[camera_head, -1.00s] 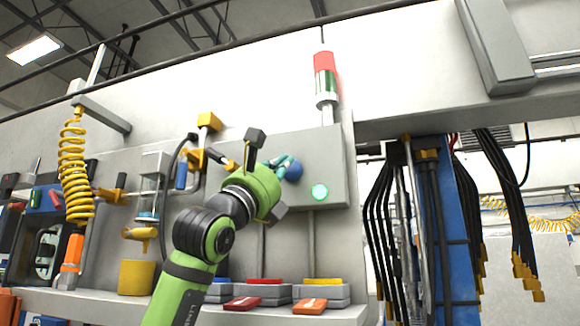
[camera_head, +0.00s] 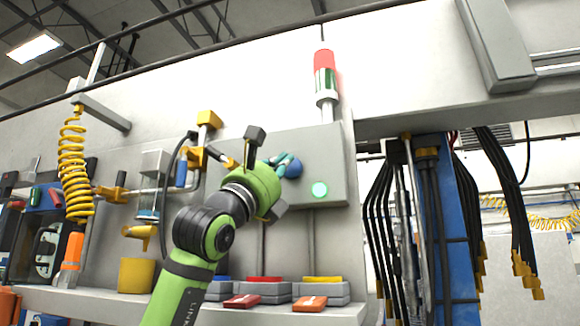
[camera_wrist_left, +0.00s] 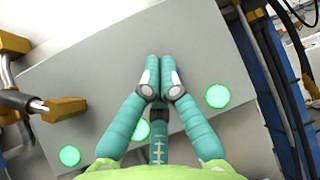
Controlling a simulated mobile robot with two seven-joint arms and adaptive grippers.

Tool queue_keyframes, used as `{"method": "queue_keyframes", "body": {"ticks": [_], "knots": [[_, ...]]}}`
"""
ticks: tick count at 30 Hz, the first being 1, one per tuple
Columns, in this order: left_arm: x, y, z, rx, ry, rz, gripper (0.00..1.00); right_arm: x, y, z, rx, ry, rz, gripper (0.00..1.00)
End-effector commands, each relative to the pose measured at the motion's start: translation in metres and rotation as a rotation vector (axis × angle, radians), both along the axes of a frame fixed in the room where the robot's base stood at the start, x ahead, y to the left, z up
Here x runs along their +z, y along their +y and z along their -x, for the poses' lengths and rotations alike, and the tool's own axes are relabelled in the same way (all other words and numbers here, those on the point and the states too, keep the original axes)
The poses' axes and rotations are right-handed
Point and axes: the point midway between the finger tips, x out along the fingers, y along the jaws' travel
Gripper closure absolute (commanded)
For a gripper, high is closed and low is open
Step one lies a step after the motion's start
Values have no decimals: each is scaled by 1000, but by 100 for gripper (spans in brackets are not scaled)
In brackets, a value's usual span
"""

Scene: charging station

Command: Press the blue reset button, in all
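The blue button (camera_head: 295,169) is a round dome on the grey control box (camera_head: 328,150) in the head view. My left gripper (camera_head: 286,162) has teal fingers and is just in front of the button, overlapping its upper left part. In the left wrist view the fingers (camera_wrist_left: 160,68) lie side by side, shut with nothing visible between them. My right gripper is not in view.
A lit green light (camera_head: 319,190) sits below the button; the wrist view shows several on the box. A red and green signal tower (camera_head: 325,75) stands above. Red and orange blocks lie on the shelf (camera_head: 340,312) below. Black cables (camera_head: 382,230) hang at right.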

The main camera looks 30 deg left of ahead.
Motion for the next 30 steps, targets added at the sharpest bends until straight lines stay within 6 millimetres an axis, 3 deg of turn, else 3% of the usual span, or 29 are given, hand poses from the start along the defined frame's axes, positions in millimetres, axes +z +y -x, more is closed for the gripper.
{"method": "queue_keyframes", "body": {"ticks": [30], "knots": [[0, 3, -11, 0, 1, 0, 100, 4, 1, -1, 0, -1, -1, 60]]}}
